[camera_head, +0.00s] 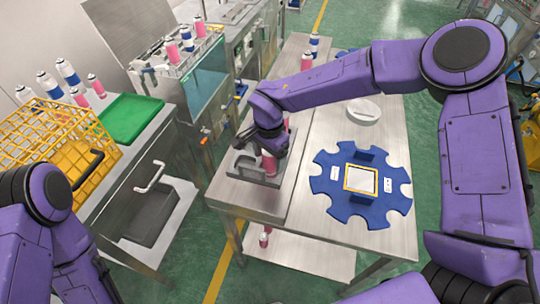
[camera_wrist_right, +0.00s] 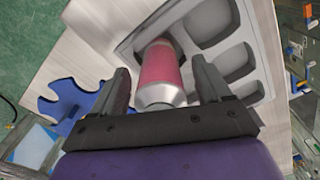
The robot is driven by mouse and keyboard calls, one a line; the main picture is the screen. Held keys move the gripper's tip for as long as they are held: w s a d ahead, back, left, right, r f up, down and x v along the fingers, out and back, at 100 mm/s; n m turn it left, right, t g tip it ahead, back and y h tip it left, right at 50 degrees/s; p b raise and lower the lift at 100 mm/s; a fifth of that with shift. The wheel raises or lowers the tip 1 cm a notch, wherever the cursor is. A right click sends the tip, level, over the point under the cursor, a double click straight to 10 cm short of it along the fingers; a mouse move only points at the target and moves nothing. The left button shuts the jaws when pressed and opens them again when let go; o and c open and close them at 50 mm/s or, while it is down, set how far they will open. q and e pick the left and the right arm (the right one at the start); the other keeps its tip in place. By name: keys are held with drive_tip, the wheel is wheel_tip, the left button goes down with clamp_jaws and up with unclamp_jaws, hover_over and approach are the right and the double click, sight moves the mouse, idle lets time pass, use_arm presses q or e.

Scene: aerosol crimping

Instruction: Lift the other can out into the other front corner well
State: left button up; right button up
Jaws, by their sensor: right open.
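A pink can (camera_head: 269,163) with a silver top stands in the grey tray with wells (camera_head: 240,164) near the front of the steel table. It also shows in the right wrist view (camera_wrist_right: 162,68), its silver end toward the camera. My right gripper (camera_head: 270,146) is over the can from above. Its two open fingers (camera_wrist_right: 163,88) are on either side of the can, with gaps visible beside it. In the right wrist view, the wells to the can's right (camera_wrist_right: 233,62) look empty. My left arm shows at the lower left, but its gripper is out of view.
A blue gear-shaped plate (camera_head: 333,186) with a yellow-framed square lies right of the tray. A white round item (camera_head: 363,110) is behind it. Several cans stand at the table's back. A yellow crate (camera_head: 50,135) and a green tray (camera_head: 130,117) are on the left bench.

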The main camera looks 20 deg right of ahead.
drive_tip(key=shift+r, duration=0.15)
wheel_tip(320, 180, up, 10)
drive_tip(key=shift+r+b, duration=0.15)
drive_tip(key=shift+b, duration=0.55)
